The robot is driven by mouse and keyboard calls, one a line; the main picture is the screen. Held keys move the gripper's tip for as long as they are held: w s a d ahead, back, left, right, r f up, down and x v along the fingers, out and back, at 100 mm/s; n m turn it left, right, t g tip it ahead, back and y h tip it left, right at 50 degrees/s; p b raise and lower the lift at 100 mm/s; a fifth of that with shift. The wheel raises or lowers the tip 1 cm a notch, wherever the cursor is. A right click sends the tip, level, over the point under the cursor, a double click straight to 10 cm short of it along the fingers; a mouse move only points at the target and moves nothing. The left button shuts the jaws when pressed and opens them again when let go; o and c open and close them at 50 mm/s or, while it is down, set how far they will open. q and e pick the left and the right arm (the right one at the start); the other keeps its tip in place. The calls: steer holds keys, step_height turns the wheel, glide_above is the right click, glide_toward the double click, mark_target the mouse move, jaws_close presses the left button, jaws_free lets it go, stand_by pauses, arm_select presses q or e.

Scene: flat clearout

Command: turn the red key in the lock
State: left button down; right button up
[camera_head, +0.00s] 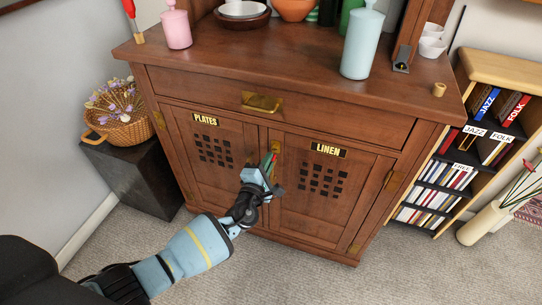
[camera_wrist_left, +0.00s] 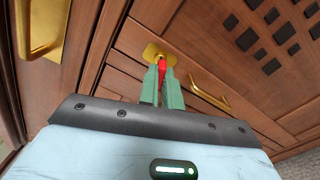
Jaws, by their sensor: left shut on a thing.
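The red key (camera_wrist_left: 162,70) stands at the brass lock plate (camera_wrist_left: 157,52) on the cabinet's right-hand door; the plate also shows in the head view (camera_head: 277,146). My left gripper (camera_head: 269,167) is shut on the red key, and its green fingers (camera_wrist_left: 162,84) sit on both sides of the key. The key's tip is hidden at the keyhole, so I cannot tell how deep it sits. The lock is near the seam between the door marked PLATES (camera_head: 205,119) and the door marked LINEN (camera_head: 328,150). Both doors look closed.
A brass drawer handle (camera_head: 261,102) juts out above the lock. A brass door handle (camera_wrist_left: 209,91) is close to the left fingers. A basket of flowers (camera_head: 124,124) stands on a dark box at left. A bookcase (camera_head: 463,150) stands at right. Carpet in front is clear.

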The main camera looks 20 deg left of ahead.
arm_select(q)
steer(key=m+p, duration=0.2)
steer(key=m, duration=0.1)
steer(key=shift+r, duration=0.1)
arm_select(e)
steer(key=shift+w+r, duration=0.35)
steer(key=shift+r, duration=0.2)
steer(key=shift+w+r, duration=0.35)
steer(key=shift+r, duration=0.2)
arm_select(q)
steer(key=shift+m, duration=0.3)
arm_select(e)
steer(key=shift+s, duration=0.1)
arm_select(q)
steer(key=c, duration=2)
jaws_free()
steer(key=shift+m, duration=0.3)
steer(key=o, duration=0.5)
arm_select(e)
steer(key=shift+s+r, duration=0.1)
steer(key=shift+r, duration=0.1)
